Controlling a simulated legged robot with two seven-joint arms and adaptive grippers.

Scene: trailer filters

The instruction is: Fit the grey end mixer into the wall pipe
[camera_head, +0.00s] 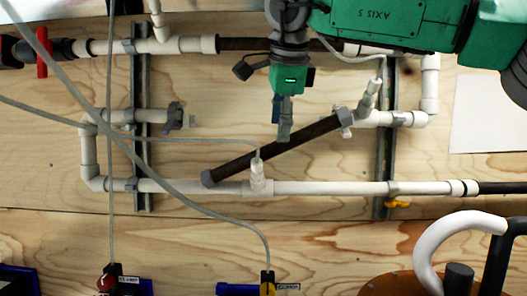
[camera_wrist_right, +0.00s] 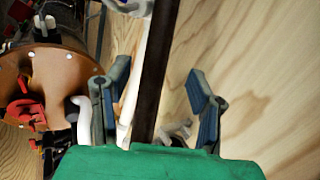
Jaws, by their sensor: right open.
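The mixer appears as a dark tube with grey ends (camera_head: 240,162), tilted in the head view. Its upper right end meets the grey fitting (camera_head: 345,121) on the right pipe stub; whether it is seated there I cannot tell. Its lower left end hangs just above the lower white pipe (camera_head: 330,188), apart from the left stub's grey fitting (camera_head: 173,116). My right gripper (camera_head: 284,133) is over the tube's middle. In the right wrist view, the open fingers (camera_wrist_right: 158,100) stand on either side of the dark tube (camera_wrist_right: 155,60), with gaps. My left gripper is not in view.
Metal uprights (camera_head: 141,80) carry the white pipes on a plywood wall. Thin grey hoses (camera_head: 180,192) cross in front at left. A red valve handle (camera_head: 41,52) is at far left. A round brown base with a white curved pipe (camera_head: 432,245) stands at lower right.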

